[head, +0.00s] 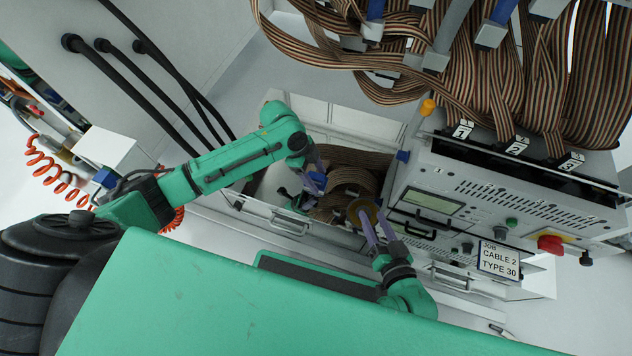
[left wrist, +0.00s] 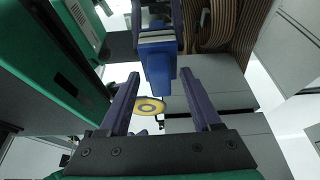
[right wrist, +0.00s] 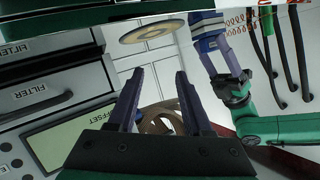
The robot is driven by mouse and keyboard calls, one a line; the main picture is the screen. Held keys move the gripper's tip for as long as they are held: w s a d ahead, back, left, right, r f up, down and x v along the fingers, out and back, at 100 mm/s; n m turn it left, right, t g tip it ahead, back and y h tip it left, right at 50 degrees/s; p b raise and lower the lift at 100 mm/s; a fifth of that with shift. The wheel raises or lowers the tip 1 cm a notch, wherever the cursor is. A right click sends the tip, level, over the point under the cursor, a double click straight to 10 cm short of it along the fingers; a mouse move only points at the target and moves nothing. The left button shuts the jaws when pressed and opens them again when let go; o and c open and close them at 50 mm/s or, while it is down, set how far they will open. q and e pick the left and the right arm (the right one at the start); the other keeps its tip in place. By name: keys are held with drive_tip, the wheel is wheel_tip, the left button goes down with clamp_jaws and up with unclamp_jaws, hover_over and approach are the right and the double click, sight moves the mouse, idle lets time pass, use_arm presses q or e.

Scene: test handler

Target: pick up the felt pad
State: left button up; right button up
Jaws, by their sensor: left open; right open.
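A round tan-yellow disc with a greyish centre (head: 362,212), which looks like the felt pad, shows by the open drawer below the machine. Its support is unclear. It also shows in the left wrist view (left wrist: 148,106) and, overhead, in the right wrist view (right wrist: 151,34). My right gripper (head: 373,211) is open and empty, its tips close to the disc in the head view. In the right wrist view the disc lies beyond the tips. My left gripper (head: 316,168) is open to the disc's left. A blue connector-like block (left wrist: 157,68) shows between and beyond its fingers.
Brown striped ribbon cable (head: 352,160) lies in the drawer, and more hangs above at the right. The machine (head: 440,180) stands close right, with a red knob (head: 550,244) and a job sign (head: 498,259). A white drawer front (head: 283,222) lies below my left gripper.

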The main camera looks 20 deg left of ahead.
use_arm(q)
clamp_jaws()
drive_tip(key=shift+r+p, duration=0.35)
drive_tip(key=shift+r, duration=0.25)
use_arm(e)
drive_tip(key=shift+r, duration=0.3)
use_arm(q)
wheel_tip(320, 180, up, 4)
drive_tip(key=shift+w+f+p, duration=0.1)
drive_tip(key=shift+f+p, duration=0.05)
drive_tip(key=shift+p, duration=0.9)
use_arm(e)
drive_tip(key=shift+s+r+g, duration=0.4)
drive_tip(key=shift+s+r, duration=0.2)
drive_tip(key=shift+r, duration=0.1)
use_arm(q)
wheel_tip(320, 180, up, 10)
drive_tip(key=p, duration=0.5)
wheel_tip(320, 180, up, 5)
drive_tip(key=p, duration=0.2)
hover_over(323, 177)
drive_tip(key=a, duration=0.2)
use_arm(e)
drive_tip(key=d+r+n+g+h, duration=0.1)
drive_tip(key=d+r+g, duration=0.2)
drive_tip(key=r, duration=0.3)
drive_tip(key=shift+w+d+r+n+g+h, duration=0.15)
drive_tip(key=shift+n+g+h, duration=0.15)
drive_tip(key=shift+g, duration=0.1)
